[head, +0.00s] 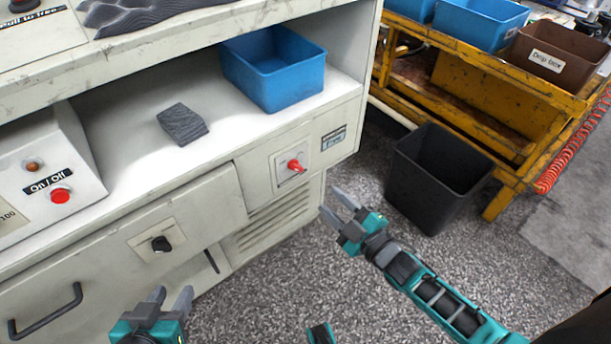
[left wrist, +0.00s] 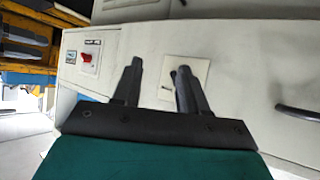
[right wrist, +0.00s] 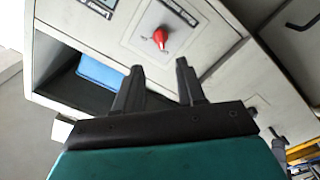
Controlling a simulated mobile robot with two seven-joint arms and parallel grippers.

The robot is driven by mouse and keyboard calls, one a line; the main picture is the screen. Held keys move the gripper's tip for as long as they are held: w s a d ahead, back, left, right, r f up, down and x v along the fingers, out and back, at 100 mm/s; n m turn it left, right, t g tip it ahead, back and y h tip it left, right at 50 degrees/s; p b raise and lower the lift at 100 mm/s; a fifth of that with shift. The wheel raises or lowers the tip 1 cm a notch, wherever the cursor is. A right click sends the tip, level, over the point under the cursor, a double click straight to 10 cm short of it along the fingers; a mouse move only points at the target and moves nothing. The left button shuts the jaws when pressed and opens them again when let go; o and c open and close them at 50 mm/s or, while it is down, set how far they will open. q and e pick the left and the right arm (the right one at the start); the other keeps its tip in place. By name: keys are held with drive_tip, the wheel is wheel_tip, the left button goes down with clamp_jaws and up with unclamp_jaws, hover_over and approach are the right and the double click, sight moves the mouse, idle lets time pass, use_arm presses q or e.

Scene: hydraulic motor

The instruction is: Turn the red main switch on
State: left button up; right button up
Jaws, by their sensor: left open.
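The red main switch (head: 294,166) is a small red rotary knob on a pale square plate on the front of the grey cabinet (head: 322,160). It also shows in the right wrist view (right wrist: 160,37), beyond the fingertips, and in the left wrist view (left wrist: 86,58), left of the fingers. My right gripper (head: 337,206) is open and empty, to the right of and below the switch, apart from it. My left gripper (head: 171,298) is open and empty in front of the cabinet's lower part, below a black rotary knob (head: 161,244).
A control box with a red On/Off button (head: 60,195) stands on the shelf at left. A blue bin (head: 272,68) and a dark block (head: 183,124) sit on the shelf. A black waste bin (head: 436,178) stands right of my right gripper, near a yellow cart (head: 480,110).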

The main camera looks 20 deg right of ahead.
sight(299, 170)
drive_tip(key=b+x, duration=0.2)
drive_tip(key=x, duration=0.7)
drive_tip(key=shift+w+a+f+b, duration=0.15)
drive_tip(key=shift+w+b, duration=0.2)
drive_tip(key=shift+b, duration=0.05)
drive_tip(key=shift+w+a, duration=0.25)
drive_tip(key=shift+w, duration=0.35)
use_arm(q)
drive_tip(key=shift+w+d+f, duration=0.1)
drive_tip(key=shift+d+f, duration=0.45)
drive_tip(key=shift+f, duration=0.3)
use_arm(e)
drive_tip(key=shift+w, duration=0.1)
use_arm(q)
drive_tip(key=shift+r, duration=0.1)
use_arm(e)
drive_tip(key=c, duration=0.6)
use_arm(q)
drive_tip(key=shift+a, duration=0.1)
use_arm(e)
clamp_jaws()
use_arm(q)
drive_tip(key=shift+f, duration=0.2)
